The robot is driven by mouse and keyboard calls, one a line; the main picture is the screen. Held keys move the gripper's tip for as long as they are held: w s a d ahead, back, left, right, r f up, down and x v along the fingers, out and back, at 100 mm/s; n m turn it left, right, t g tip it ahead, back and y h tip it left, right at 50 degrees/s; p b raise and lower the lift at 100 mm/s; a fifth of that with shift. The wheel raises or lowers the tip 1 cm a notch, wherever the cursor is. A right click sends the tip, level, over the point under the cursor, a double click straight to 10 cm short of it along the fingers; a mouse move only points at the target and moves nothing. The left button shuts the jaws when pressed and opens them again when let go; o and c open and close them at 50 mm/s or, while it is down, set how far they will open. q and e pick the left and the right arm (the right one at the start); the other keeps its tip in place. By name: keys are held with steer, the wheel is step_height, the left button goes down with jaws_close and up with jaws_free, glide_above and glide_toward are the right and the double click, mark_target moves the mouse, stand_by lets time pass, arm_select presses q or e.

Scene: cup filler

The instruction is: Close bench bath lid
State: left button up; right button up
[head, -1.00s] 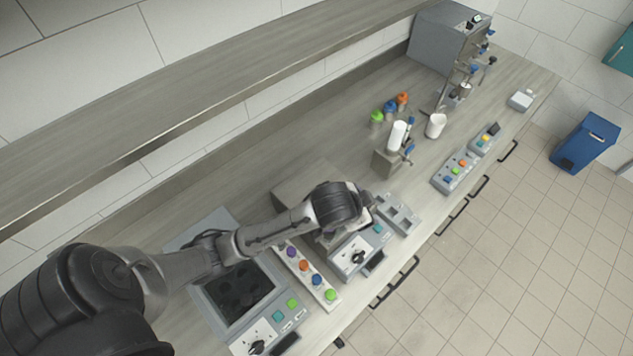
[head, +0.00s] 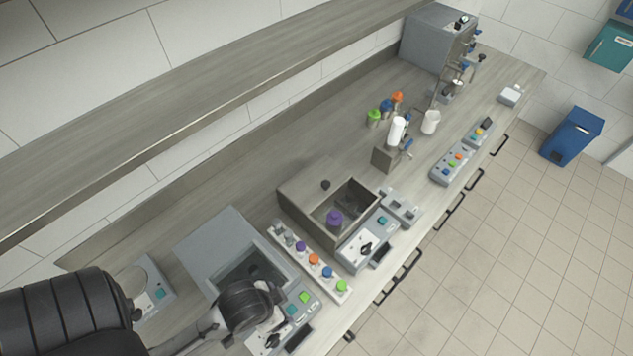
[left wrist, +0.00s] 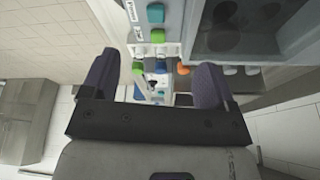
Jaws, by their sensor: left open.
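A boxy bath (head: 300,201) stands mid-bench, its right part open. A purple-capped bottle (head: 335,217) shows in the opening. A flat cover with a small black knob (head: 325,185) lies over its back left part; I cannot tell if this is the movable lid. A second grey unit (head: 212,240) with a dark recess stands to the left, partly hidden by my arm. Its round dark wells show in the left wrist view (left wrist: 240,22). My left gripper (left wrist: 158,66) is open and empty, above the front of that unit, apart from the boxy bath. My right gripper is out of view.
A rack of colored-cap bottles (head: 314,260) stands between the two units. A control panel (head: 366,244) fronts the boxy bath. Small bottles (head: 387,106), a white cup (head: 431,122) and a grey machine (head: 436,38) stand farther right. A shelf (head: 200,110) overhangs the back.

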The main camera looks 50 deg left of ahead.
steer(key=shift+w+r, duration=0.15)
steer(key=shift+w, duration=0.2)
arm_select(q)
steer(key=shift+w, duration=0.1)
steer(key=shift+c, duration=0.3)
